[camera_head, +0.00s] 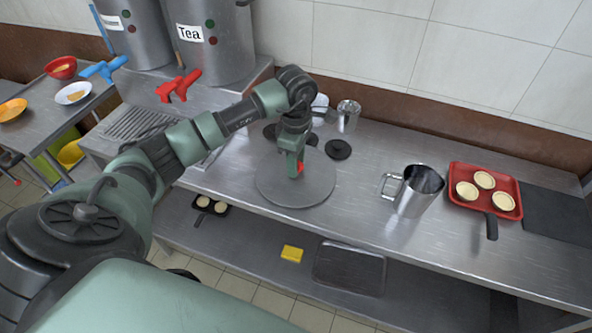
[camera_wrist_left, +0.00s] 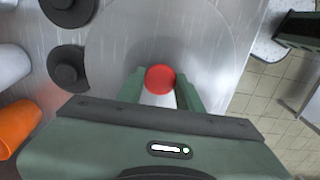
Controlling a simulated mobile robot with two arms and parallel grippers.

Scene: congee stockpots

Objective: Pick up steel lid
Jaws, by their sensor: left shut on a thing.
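The steel lid (camera_head: 280,192) is a flat grey disc with a red knob (camera_head: 300,168) at its middle. It lies level at or just over the steel counter, near the front edge; I cannot tell whether it touches. My left gripper (camera_head: 296,168) comes down from above and is shut on the red knob. The left wrist view shows the knob (camera_wrist_left: 160,79) between the two green fingers, with the lid (camera_wrist_left: 165,35) spreading out beneath. The fingers hide part of the knob in the head view. My right gripper does not show.
A steel pitcher (camera_head: 418,192) and a red tray (camera_head: 488,170) with tarts stand to the right. Black round lids, one (camera_head: 338,149) beside the steel lid, lie behind. Tea urns (camera_head: 212,45) stand back left. A lower shelf holds a dark tray (camera_head: 349,268) and a yellow sponge (camera_head: 292,254).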

